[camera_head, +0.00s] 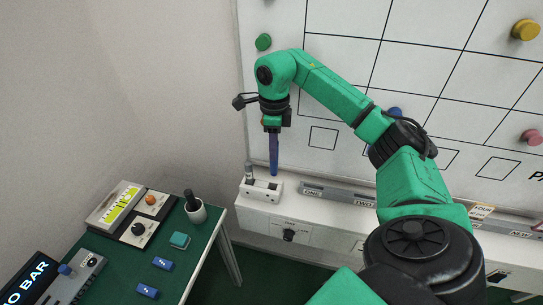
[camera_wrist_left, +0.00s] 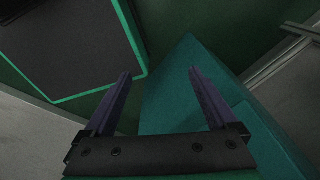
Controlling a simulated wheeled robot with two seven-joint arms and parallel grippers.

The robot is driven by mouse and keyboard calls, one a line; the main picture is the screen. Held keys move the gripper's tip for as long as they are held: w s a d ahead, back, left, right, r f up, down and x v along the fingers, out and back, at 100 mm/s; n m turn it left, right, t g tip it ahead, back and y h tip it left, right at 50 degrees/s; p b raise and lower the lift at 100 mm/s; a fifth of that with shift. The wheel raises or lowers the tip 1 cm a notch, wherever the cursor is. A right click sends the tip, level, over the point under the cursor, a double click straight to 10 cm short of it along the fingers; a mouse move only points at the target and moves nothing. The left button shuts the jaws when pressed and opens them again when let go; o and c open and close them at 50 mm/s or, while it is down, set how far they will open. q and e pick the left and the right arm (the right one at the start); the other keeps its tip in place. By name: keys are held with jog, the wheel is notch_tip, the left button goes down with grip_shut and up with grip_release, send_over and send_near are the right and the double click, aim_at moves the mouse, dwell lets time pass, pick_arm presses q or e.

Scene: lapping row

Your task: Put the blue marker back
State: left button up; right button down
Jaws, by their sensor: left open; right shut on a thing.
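My right gripper (camera_head: 271,125) is shut on the blue marker (camera_head: 273,152). It holds the marker upright, hanging down just above the white marker holder (camera_head: 262,195) on the ledge below the whiteboard. The marker's lower end is over the holder's right part; from this angle I cannot tell whether it touches or enters the holder. A grey marker (camera_head: 249,174) stands in the left part of the holder. My left gripper (camera_wrist_left: 165,105) shows only in the left wrist view, with its two fingers apart and nothing between them.
The whiteboard (camera_head: 345,100) has a drawn grid and round magnets, including a green one (camera_head: 263,42). Labelled strips (camera_head: 340,195) lie along the ledge right of the holder. A green-topped table (camera_head: 195,240) at lower left carries a cup (camera_head: 196,211), boxes and small blue blocks.

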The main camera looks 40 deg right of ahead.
aim_at(272, 172)
jog(key=f+p, duration=0.1)
jog(key=f, duration=0.9)
jog(key=shift+w+f+p, duration=0.2)
jog(key=shift+f+p, duration=0.15)
jog(key=c, duration=0.7)
grip_release()
jog(key=shift+w, duration=0.1)
pick_arm(q)
jog(key=shift+w+r, duration=0.2)
jog(key=shift+r, duration=0.35)
jog(key=shift+w+r, duration=0.2)
jog(key=shift+r, duration=0.3)
pick_arm(e)
jog(key=shift+o, duration=0.2)
jog(key=shift+r, duration=0.2)
notch_tip(272, 172, up, 12)
jog(key=b, duration=0.2)
jog(key=shift+f+b, duration=0.15)
jog(key=shift+b, duration=0.25)
pick_arm(q)
notch_tip(272, 172, down, 3)
jog(key=shift+s+r, duration=0.1)
jog(key=shift+r, duration=0.05)
